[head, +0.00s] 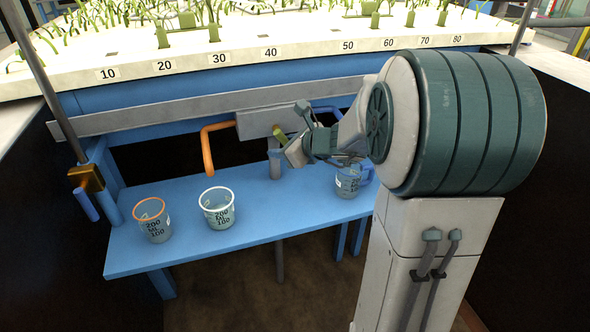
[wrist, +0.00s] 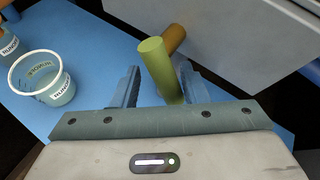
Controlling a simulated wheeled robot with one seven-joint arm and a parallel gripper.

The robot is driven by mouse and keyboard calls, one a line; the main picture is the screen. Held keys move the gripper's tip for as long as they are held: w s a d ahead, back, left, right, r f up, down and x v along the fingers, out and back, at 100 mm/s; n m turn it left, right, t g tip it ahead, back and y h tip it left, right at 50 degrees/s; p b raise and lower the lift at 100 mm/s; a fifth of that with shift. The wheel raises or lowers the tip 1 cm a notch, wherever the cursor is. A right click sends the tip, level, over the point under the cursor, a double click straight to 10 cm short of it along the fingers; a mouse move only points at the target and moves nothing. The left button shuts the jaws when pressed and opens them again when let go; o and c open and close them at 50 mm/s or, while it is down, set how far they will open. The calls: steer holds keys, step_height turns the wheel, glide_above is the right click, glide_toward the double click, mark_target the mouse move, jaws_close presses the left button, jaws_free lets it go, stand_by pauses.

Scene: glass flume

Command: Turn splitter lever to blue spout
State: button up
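The splitter is a grey box (head: 254,123) under the flume, with an orange spout (head: 208,150) bending down at its left and a blue spout (head: 327,110) at its right. The splitter lever is a short yellow-green cylinder (head: 279,133); it also shows in the wrist view (wrist: 157,65). My gripper (wrist: 158,82) is open, with the lever between its fingers and a visible gap at the left. In the head view my gripper (head: 284,141) is at the lever, its fingertips partly hidden. Whether either finger touches the lever, I cannot tell.
On the blue bench (head: 180,255) stand an orange-rimmed cup (head: 153,224), a white-rimmed cup (head: 219,212) and a cup at right (head: 347,183), partly behind my arm. A brownish cylinder (wrist: 175,38) lies just behind the lever. The flume's front edge (head: 120,88) is above.

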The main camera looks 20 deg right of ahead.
steer(key=s+d+m+t+y, duration=0.3)
steer(key=s+d+m+y, duration=0.3)
steer(key=s, duration=0.4)
steer(key=s+a+r+n+g+p, duration=0.3)
steer(key=s+a+n+g+p, duration=0.1)
steer(key=a+n+g, duration=0.15)
steer(key=s+a+r+n+g+p, duration=0.4)
steer(key=s+a+n+p, duration=0.1)
steer(key=a+n, duration=0.2)
steer(key=s+r+n+g+h+p, duration=0.3)
steer(key=s+r+n+h+p, duration=0.4)
steer(key=n+p, duration=0.4)
steer(key=shift+s+d+r+n+g+h, duration=0.4)
steer(key=shift+s+n, duration=0.3)
steer(key=shift+n, duration=0.75)
steer(key=shift+a, duration=0.1)
